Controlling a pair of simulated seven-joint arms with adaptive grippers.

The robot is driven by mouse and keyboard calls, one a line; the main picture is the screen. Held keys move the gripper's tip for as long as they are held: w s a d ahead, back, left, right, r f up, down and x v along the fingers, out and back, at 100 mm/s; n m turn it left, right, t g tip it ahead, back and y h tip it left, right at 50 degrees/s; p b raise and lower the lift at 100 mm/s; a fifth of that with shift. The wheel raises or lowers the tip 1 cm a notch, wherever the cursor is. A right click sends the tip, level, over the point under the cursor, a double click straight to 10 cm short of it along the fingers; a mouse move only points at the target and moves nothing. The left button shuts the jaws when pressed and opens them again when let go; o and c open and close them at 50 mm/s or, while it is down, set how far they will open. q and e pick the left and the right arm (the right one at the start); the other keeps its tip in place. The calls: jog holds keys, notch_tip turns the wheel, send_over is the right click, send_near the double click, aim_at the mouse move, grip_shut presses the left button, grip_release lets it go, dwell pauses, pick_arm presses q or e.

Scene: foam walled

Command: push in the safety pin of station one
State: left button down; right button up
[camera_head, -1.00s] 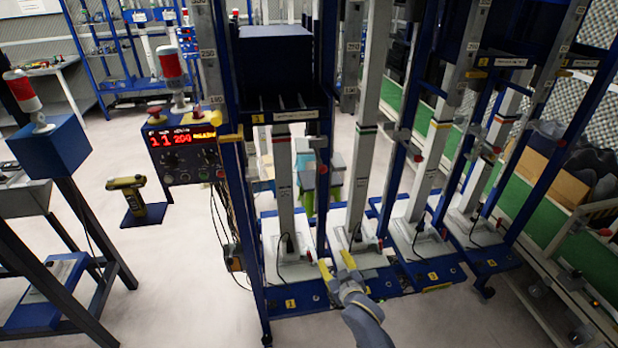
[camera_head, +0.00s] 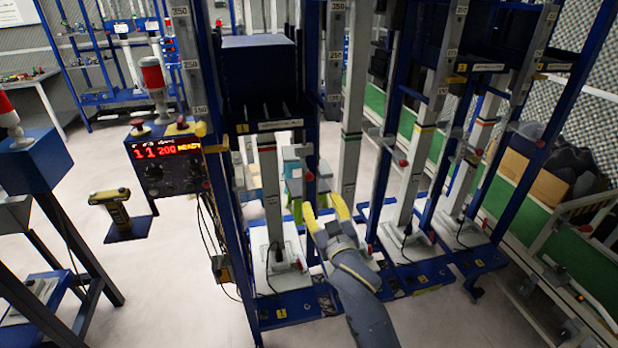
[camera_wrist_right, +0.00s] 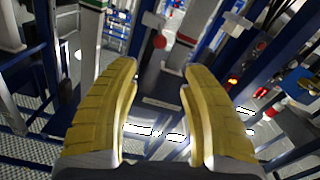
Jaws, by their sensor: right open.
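Station one is the leftmost bay of the blue rack, with a yellow "1" label (camera_head: 242,128) and a white column (camera_head: 271,190). A small red knob (camera_head: 309,177), which looks like its safety pin, sits below a grey block (camera_head: 303,149) right of that column. My right gripper (camera_head: 325,208) has yellow fingers and is open and empty, a little below and right of this knob in the head view. In the right wrist view a red knob (camera_wrist_right: 159,41) shows beyond and between the open fingers (camera_wrist_right: 158,85), apart from them. My left gripper is out of view.
A control box with a red display (camera_head: 168,150) stands left of the rack, with cables hanging beside it. Other bays with white columns (camera_head: 415,165) and red knobs (camera_head: 403,162) stand to the right. Blue uprights (camera_head: 317,195) stand close to my right gripper.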

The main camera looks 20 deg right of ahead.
aim_at(311, 178)
jog(key=w, duration=1.4)
jog(key=shift+d, duration=0.3)
jog(key=shift+c, duration=0.5)
grip_shut()
